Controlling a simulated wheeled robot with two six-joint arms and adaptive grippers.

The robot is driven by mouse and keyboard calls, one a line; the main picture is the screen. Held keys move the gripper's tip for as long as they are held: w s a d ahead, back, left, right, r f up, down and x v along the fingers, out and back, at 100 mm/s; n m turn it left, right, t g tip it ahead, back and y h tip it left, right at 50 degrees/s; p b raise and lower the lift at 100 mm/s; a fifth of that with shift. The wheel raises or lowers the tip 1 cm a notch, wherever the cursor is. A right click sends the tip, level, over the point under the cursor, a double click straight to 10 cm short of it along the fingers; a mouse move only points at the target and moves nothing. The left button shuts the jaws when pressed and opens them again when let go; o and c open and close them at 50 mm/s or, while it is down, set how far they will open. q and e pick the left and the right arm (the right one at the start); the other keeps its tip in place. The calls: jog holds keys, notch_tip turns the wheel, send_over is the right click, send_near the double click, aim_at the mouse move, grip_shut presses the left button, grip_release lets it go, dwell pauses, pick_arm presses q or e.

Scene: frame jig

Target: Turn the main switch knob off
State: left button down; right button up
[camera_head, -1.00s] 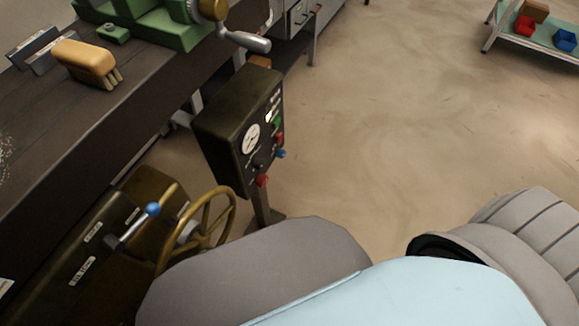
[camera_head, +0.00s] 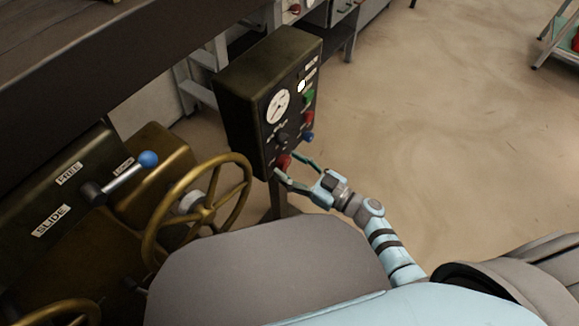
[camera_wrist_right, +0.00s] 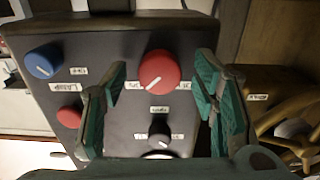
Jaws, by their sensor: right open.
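The control box (camera_head: 240,100) stands on a post with its dark panel facing right. A large red knob (camera_head: 284,160) sits low on the panel; I take it as the main switch knob, though its labels are not clearly readable. It also shows in the right wrist view (camera_wrist_right: 158,70), its white mark slanting to the lower left. My right gripper (camera_head: 287,164) is open, its fingers on either side of this knob. In the wrist view (camera_wrist_right: 160,76) gaps show between the knob and both green finger pads. My left gripper is out of view.
A blue knob (camera_wrist_right: 44,61), a smaller red control (camera_wrist_right: 69,117) and a black knob (camera_wrist_right: 160,133) are nearby on the panel. A brass handwheel (camera_head: 205,212) and a blue-tipped lever (camera_head: 125,172) stand left of my gripper. Open floor (camera_head: 440,130) lies right.

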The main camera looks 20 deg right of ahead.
jog(key=shift+w+a, duration=0.2)
jog(key=shift+w, duration=0.05)
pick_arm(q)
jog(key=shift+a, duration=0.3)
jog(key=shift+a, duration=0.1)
pick_arm(e)
jog(key=shift+c, duration=0.4)
